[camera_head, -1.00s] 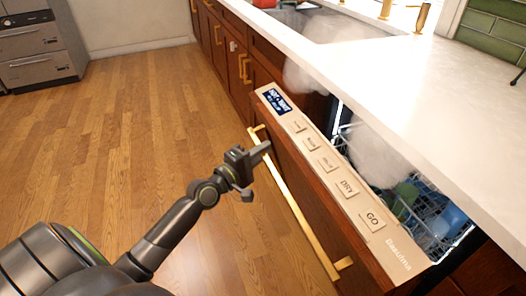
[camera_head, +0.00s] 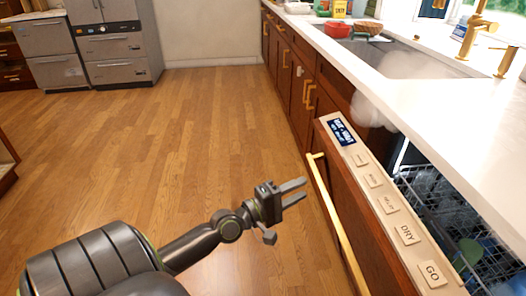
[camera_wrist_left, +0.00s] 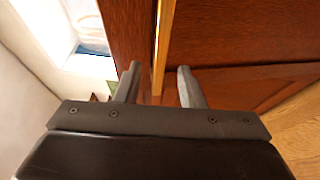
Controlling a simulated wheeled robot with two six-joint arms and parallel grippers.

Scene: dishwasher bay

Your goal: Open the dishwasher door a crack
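The dishwasher door (camera_head: 345,190) is wood-fronted with a pale control strip (camera_head: 383,202) along its top. It stands ajar, tilted out from the counter, and the rack inside shows through the gap. A long brass handle (camera_head: 336,220) runs along its front; in the left wrist view the handle (camera_wrist_left: 163,45) lines up between the fingertips. My left gripper (camera_head: 305,188) is open and empty, just left of the handle and apart from it in the head view. Its two fingers (camera_wrist_left: 158,82) are spread in the wrist view. My right gripper is not in view.
The white countertop (camera_head: 455,130) overhangs the door on the right. White steam (camera_head: 372,108) hangs at the door's far corner. The dishwasher rack (camera_head: 450,205) holds dishes. A sink (camera_head: 395,60) lies farther along. The wood floor (camera_head: 150,150) to the left is clear.

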